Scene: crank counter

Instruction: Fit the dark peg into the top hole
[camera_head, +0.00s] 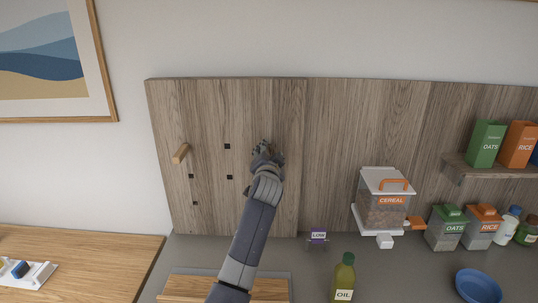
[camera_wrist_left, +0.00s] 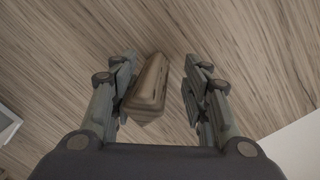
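A wooden panel (camera_head: 275,105) stands against the wall with several small dark square holes. The top visible hole (camera_head: 227,146) looks empty. A light wooden peg (camera_head: 180,153) sticks out at the panel's upper left. My left gripper (camera_head: 267,154) is up at the panel, right of the holes. In the left wrist view its fingers (camera_wrist_left: 165,90) are apart, with a brown peg (camera_wrist_left: 150,88) between them. The peg lies close to the left finger, with a clear gap to the right finger. The head view hides this peg behind the gripper. My right gripper is not in view.
A cereal dispenser (camera_head: 385,205) is on the panel to the right. A white tray (camera_head: 35,274) lies on the left worktop. A blue bowl (camera_head: 480,287) is at lower right.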

